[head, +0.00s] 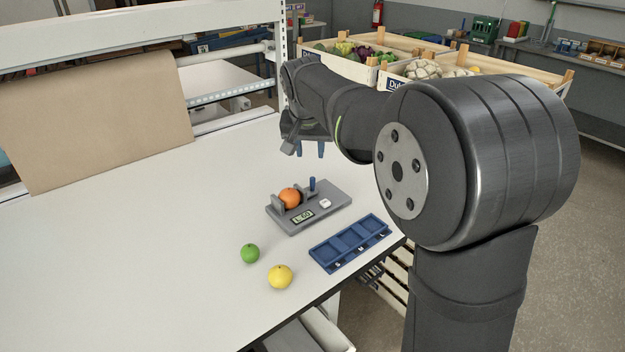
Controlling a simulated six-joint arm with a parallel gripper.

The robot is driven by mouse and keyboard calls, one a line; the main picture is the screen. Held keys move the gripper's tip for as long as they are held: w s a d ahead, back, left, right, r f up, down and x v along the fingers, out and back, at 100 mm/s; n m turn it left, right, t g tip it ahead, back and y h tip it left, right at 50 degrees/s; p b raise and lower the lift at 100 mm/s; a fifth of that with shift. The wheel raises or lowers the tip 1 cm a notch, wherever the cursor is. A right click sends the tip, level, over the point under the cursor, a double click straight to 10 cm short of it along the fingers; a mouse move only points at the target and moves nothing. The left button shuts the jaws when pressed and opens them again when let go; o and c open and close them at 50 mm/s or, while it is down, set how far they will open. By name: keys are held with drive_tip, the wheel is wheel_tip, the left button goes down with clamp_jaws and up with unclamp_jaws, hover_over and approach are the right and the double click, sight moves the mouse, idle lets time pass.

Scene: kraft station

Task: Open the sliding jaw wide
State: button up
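A grey measuring device (322,209) sits on the white table, with a small lit display (302,217) and a white button (324,203). An orange (289,198) rests on it between two upright grey jaws. The left jaw (276,203) stands close beside the orange. The right jaw (306,195) is close on the other side, near an upright blue peg (312,184). Whether the jaws touch the orange is hard to tell. My gripper (310,152) hangs above and behind the device, its two blue fingers apart and pointing down, with nothing visible between them.
A green lime (250,253) and a yellow lemon (280,276) lie in front of the device. A blue tray with several compartments (327,262) lies near the table's front right edge. Brown paper (95,120) hangs at the back left. The left of the table is clear.

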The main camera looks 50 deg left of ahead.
sight(312, 178)
drive_tip(key=x, duration=1.3)
drive_tip(key=shift+w+a+f, duration=0.1)
drive_tip(key=shift+f, duration=0.25)
drive_tip(key=shift+c, duration=0.3)
clamp_jaws()
